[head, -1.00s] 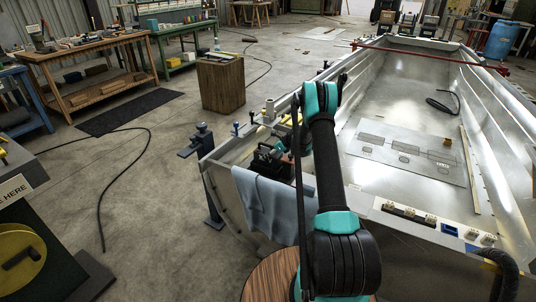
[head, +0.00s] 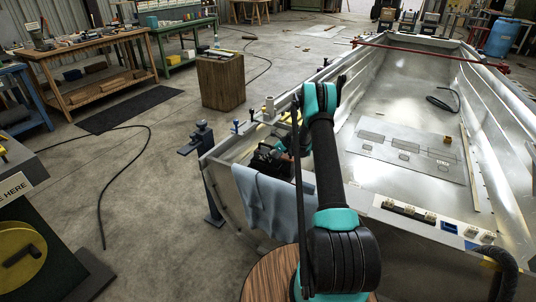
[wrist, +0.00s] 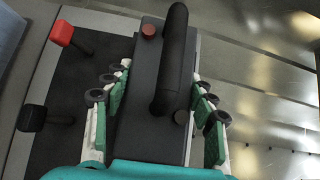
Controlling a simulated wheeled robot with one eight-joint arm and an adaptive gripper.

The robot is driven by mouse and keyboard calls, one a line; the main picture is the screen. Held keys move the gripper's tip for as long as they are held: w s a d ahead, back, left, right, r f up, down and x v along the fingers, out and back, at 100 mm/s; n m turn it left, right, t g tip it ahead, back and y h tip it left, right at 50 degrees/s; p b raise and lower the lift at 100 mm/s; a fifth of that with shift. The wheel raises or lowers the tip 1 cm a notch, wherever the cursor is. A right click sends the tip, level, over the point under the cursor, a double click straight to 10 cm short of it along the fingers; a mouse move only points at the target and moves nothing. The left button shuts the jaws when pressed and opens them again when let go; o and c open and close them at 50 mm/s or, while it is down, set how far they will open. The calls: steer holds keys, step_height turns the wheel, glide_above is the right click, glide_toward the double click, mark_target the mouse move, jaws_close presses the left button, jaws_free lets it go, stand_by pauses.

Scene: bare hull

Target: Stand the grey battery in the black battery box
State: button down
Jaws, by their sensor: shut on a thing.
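The grey battery (wrist: 140,115) fills the middle of the wrist view. It has a black bar handle (wrist: 172,62) and a red terminal cap (wrist: 149,31) on top. My gripper (wrist: 158,122) is shut on it, with green-padded fingers along its left and right sides. In the head view my gripper (head: 282,148) is small and partly hidden by my arm, beside a dark shape (head: 264,160) at the hull's near left corner. I cannot tell the black battery box apart there. The battery's underside is hidden.
A dark flat surface (wrist: 72,85) with a pale rim lies left of the battery, carrying a red-topped piece (wrist: 62,33) and a black-topped one (wrist: 32,118). A blue-grey cloth (head: 270,203) hangs over the hull's edge. Bare metal floor (wrist: 270,100) lies to the right.

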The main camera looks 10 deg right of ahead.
steer(key=shift+f, duration=0.15)
steer(key=c, duration=0.8)
jaws_free()
steer(key=o, duration=0.3)
steer(key=shift+o, duration=0.2)
steer(key=shift+f, duration=0.15)
steer(key=v, duration=1.2)
steer(key=shift+s+r, duration=0.1)
steer(key=shift+r, duration=0.1)
